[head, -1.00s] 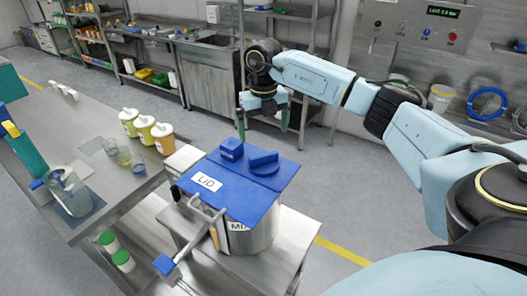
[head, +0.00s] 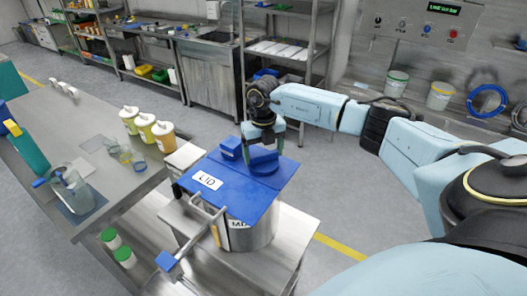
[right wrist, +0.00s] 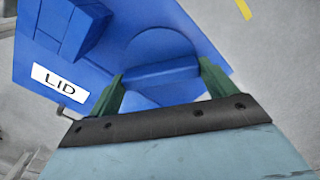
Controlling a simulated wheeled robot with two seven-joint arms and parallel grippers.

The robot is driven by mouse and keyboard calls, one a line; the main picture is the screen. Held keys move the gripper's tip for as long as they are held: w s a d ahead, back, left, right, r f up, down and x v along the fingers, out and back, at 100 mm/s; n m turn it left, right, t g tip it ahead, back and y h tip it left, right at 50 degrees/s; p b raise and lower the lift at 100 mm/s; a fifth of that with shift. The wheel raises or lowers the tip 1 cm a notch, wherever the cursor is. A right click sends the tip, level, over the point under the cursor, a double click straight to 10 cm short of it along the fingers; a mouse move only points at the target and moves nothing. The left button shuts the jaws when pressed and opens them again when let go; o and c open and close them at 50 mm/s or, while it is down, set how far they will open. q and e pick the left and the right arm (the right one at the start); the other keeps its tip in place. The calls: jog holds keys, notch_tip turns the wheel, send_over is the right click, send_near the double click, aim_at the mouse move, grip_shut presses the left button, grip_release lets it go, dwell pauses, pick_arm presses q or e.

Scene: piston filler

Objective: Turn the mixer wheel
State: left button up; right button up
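The mixer is a steel pot (head: 250,236) with a blue lid (head: 222,196) marked LID; a label on its front is partly hidden. On the lid are a blue block (head: 229,147) and a round blue disc with a raised bar (right wrist: 158,72). A bent grey crank bar (head: 203,231) with a blue knob (head: 168,261) is at the pot's front left. No part is labelled as the wheel. My right gripper (head: 262,144) is over the disc. In the right wrist view its green fingers (right wrist: 160,70) stand apart at the bar's two ends; contact is unclear. My left gripper is out of view.
The mixer stands on a steel stand (head: 293,228). A steel table (head: 60,125) on the left holds several lidded cups (head: 146,127), clear beakers and a jug (head: 70,190). Shelves (head: 290,50) and a control panel (head: 420,25) are behind. Floor right of the stand is clear.

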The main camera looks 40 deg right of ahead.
jog(key=c, duration=0.4)
jog(key=shift+n, duration=0.3)
jog(key=n+b, duration=0.2)
jog(key=n, duration=0.2)
jog(key=shift+n+b, duration=0.3)
jog(key=n+b, duration=0.2)
jog(key=n, duration=0.4)
jog(key=n+b, duration=0.2)
jog(key=n, duration=0.4)
jog(key=shift+n, duration=0.4)
jog(key=n, duration=0.3)
jog(key=shift+b, duration=0.4)
jog(key=shift+w+r+n+b, duration=0.1)
jog(key=shift+n+b, duration=0.2)
jog(key=shift+n, duration=1.5)
